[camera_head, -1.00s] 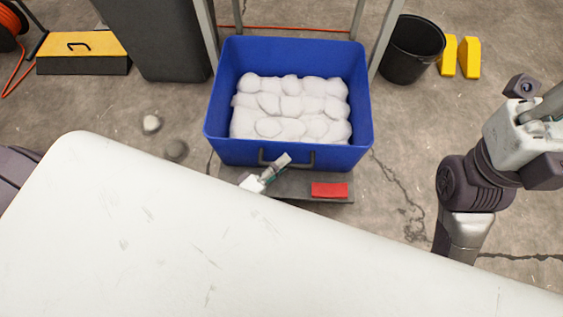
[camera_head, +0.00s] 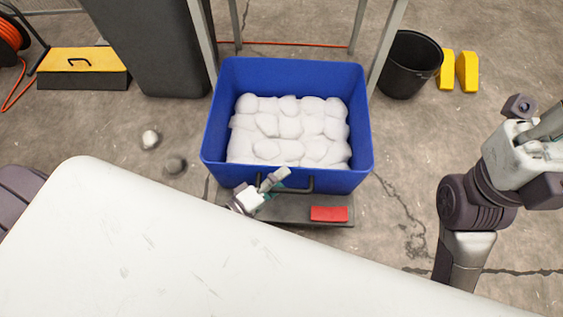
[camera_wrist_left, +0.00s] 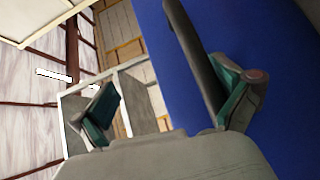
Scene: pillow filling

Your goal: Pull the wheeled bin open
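The blue bin (camera_head: 216,130) stands beyond the white table and is filled with white lumpy stuffing (camera_head: 290,130). Its dark handle (camera_head: 307,186) is on the front wall, facing me. My left gripper (camera_head: 273,180) is at the left part of this handle. In the left wrist view, the handle bar (camera_wrist_left: 193,50) passes between the spread fingers, close beside the right finger; I cannot tell whether they touch. The blue wall fills the right side there. The bin's wheels are hidden.
The white table (camera_head: 130,240) fills the foreground. A low grey base with a red patch (camera_head: 328,214) lies under the bin's front. Metal posts (camera_head: 388,40) stand behind it. A black bucket (camera_head: 408,70) and yellow blocks (camera_head: 467,71) are at the right.

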